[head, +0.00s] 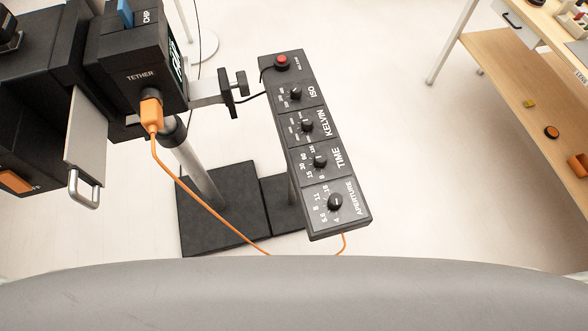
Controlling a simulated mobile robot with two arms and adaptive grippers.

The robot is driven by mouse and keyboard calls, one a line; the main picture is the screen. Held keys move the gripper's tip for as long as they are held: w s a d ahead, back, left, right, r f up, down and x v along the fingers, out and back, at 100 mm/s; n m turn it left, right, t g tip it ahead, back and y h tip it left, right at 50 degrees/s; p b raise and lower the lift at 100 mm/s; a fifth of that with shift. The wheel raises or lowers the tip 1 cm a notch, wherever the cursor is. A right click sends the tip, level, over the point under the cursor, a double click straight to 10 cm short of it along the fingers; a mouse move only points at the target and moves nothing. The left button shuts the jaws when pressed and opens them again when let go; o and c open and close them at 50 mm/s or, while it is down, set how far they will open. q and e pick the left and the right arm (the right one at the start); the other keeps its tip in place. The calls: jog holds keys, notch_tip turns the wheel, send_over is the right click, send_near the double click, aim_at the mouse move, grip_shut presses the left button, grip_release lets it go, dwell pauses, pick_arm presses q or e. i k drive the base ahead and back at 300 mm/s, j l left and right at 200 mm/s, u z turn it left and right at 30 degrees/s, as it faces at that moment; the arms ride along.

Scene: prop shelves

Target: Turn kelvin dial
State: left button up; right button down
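The kelvin dial (306,126) is a small black knob on a long dark control panel (322,222), beside the white word KELVIN. White tick labels sit to its left; its exact setting is too small to read. The panel carries a red button at the top, then the ISO dial (295,94), the kelvin dial, the TIME dial (320,162) and the APERTURE dial (335,202). Neither of my grippers shows in the head view, and nothing touches the dials.
A black camera body (130,65) with an orange tether cable (152,116) stands left of the panel. A metal clamp (234,91) lies between them. Black base plates (222,212) rest on the pale floor. A wooden shelf unit (515,85) stands at right, with clear floor before it.

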aim_at(307, 120)
jog(key=k+l+u, duration=0.1)
jog(key=l, duration=0.3)
jog(key=k+l+u, duration=0.15)
jog(key=l, duration=0.25)
jog(key=l+u, duration=0.1)
jog(key=l, duration=0.3)
jog(key=k+l+u, duration=0.1)
jog(key=l, duration=0.3)
jog(key=k+l+u, duration=0.1)
jog(key=k+l, duration=0.15)
jog(key=l, duration=0.1)
